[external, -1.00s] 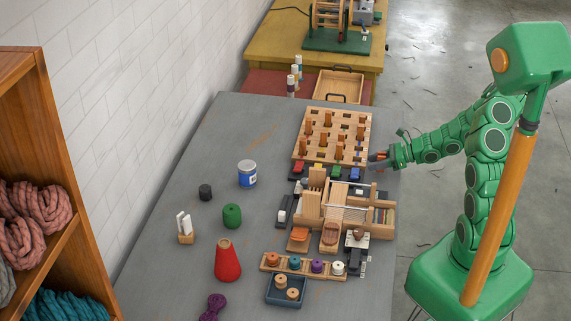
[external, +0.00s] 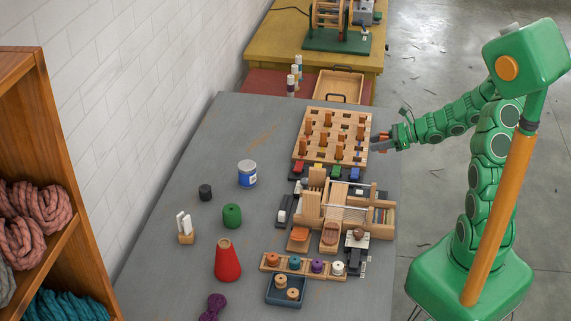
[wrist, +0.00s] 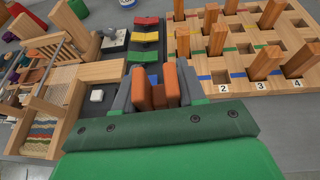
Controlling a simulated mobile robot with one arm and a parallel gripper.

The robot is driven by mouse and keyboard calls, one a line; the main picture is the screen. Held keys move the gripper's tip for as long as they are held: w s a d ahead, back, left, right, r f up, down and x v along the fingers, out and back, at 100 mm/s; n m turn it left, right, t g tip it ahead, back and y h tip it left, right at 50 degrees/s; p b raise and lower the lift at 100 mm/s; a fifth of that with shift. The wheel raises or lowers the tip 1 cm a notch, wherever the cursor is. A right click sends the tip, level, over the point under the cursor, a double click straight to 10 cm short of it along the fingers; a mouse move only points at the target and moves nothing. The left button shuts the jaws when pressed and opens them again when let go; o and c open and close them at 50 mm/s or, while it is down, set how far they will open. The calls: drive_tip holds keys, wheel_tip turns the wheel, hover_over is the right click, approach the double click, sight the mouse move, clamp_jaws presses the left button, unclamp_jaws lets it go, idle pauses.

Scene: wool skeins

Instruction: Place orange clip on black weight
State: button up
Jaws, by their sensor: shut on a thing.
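My gripper (external: 379,145) is at the right edge of the table, beside the pegboard. The clip is small and partly hidden in the external view. A short black cylinder (external: 205,192) stands far from my gripper, on the left of the table; it may be the black weight, but I cannot tell for certain. Other dark blocks with coloured tops sit in a row by the pegboard.
The wooden pegboard (external: 309,157) with several upright pegs is next to my gripper. A small wooden loom (external: 387,218) stands nearer the camera. A green cylinder (external: 232,216), a blue-and-white can (external: 247,174) and a red cone (external: 228,262) stand on the left. The table's far left is clear.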

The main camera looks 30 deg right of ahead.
drive_tip(key=w+a+r+n+g+y, duration=0.15)
drive_tip(key=w+a, duration=0.25)
drive_tip(key=a, duration=0.7)
drive_tip(key=w+a+r, duration=0.2)
drive_tip(key=w+a, duration=0.2)
drive_tip(key=a, duration=0.7)
drive_tip(key=w+a+r+n+g, duration=0.1)
drive_tip(key=w+a, duration=0.4)
drive_tip(key=a, duration=0.6)
drive_tip(key=s+a+r+n+g, duration=0.1)
drive_tip(key=a, duration=0.7)
drive_tip(key=s+a+r, duration=0.2)
drive_tip(key=a, duration=0.6)
hover_over(205, 190)
drive_tip(key=w+a, duration=0.2)
drive_tip(key=shift+y, duration=0.25)
drive_tip(key=shift+s+d+f, duration=0.1)
drive_tip(key=shift+f, duration=2.45)
drive_tip(key=shift+s+d+f, duration=0.1)
drive_tip(key=shift+f, duration=3.85)
drive_tip(key=shift+f, duration=0.1)
drive_tip(key=o, duration=1)
